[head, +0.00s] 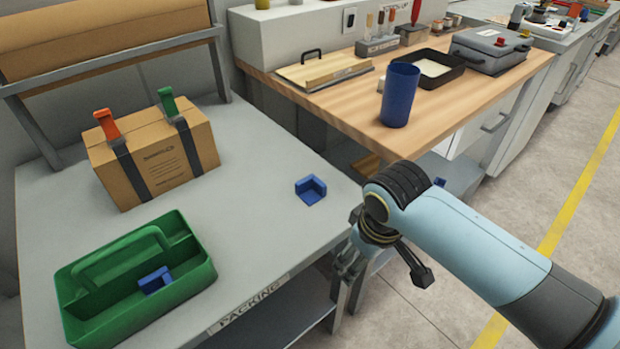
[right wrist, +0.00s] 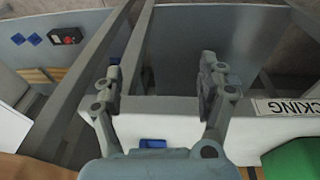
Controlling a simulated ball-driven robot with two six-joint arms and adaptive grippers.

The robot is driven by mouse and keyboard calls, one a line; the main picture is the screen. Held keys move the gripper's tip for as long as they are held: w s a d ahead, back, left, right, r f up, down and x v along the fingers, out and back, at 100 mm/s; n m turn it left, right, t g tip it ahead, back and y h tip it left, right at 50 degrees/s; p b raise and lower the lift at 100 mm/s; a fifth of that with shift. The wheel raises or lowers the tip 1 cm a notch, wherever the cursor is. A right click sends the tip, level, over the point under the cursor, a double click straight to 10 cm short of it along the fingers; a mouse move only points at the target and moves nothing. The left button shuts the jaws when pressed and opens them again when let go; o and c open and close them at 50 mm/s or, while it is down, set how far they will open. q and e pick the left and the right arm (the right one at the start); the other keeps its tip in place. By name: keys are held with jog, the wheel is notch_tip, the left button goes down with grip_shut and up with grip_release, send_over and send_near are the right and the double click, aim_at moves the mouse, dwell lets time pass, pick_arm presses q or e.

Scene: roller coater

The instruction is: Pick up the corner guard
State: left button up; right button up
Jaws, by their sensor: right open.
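A blue L-shaped corner guard (head: 311,189) lies on the grey packing table (head: 255,215) near its right edge. A blue piece, likely the same guard (right wrist: 153,144), shows partly in the right wrist view, low between the fingers and cut off by the gripper body. A second blue corner guard (head: 155,281) sits in the green tote (head: 200,272). My right gripper (head: 348,264) is beside the table's right edge, in front of and to the right of the loose guard, apart from it. In the right wrist view its fingers (right wrist: 160,78) are spread and empty. My left gripper is not in view.
A cardboard box (head: 165,165) with two strap clamps stands behind the tote. A wooden workbench (head: 345,105) stands behind to the right, with a blue cylinder (head: 399,96) near its front edge. The packing table is clear around the loose guard.

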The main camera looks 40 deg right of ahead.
jog(key=w+r+p, duration=0.1)
jog(key=w+r, duration=0.3)
jog(key=r, duration=0.3)
notch_tip(320, 180, up, 7)
jog(key=g, duration=0.2)
send_over(311, 193)
jog(key=shift+y, duration=0.4)
notch_tip(311, 193, down, 11)
jog(key=shift+r, duration=0.2)
jog(key=shift+c, duration=0.4)
jog(key=c, duration=0.9)
